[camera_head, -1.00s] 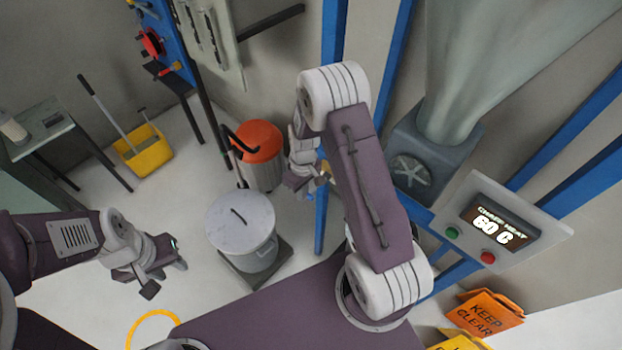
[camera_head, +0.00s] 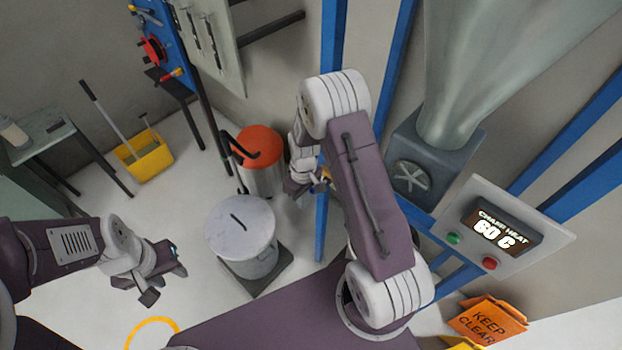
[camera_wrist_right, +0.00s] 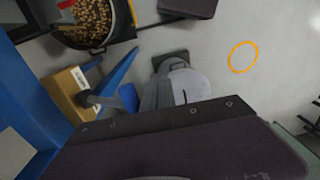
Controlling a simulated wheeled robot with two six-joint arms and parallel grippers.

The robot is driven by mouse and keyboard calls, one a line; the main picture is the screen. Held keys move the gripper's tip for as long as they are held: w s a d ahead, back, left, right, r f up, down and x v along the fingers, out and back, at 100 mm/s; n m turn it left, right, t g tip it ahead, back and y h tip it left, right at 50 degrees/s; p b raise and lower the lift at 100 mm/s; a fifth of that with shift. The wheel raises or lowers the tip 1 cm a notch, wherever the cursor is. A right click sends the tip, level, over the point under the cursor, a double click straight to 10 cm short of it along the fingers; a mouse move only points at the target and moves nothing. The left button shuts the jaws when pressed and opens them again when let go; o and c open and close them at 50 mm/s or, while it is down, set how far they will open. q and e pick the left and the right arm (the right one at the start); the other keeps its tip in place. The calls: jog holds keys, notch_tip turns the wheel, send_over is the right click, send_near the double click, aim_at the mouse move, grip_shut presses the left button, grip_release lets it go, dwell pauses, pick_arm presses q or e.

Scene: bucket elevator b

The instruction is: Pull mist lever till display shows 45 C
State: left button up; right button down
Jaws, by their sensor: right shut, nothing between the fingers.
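The display (camera_head: 494,233) on the grey panel at the right of the head view reads 60 C. A lever with a blue grip (camera_wrist_right: 128,97) sticks out from a tan box (camera_wrist_right: 72,92) in the right wrist view; I take it to be the mist lever. In the head view my right arm largely hides that spot. My right gripper (camera_head: 303,186) is shut and empty, partly behind my arm near the blue post. Whether it touches the lever cannot be told. My left gripper (camera_head: 164,284) is open and empty over the floor at the left.
A lidded metal bin (camera_head: 241,225) stands on a dark platform, with an orange-topped container (camera_head: 260,145) behind it. The panel has a green button (camera_head: 453,238) and a red button (camera_head: 489,263). An orange sign (camera_head: 487,319) is below. A grain-filled tub (camera_wrist_right: 90,22) shows in the right wrist view.

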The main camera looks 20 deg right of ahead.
dwell(0.4)
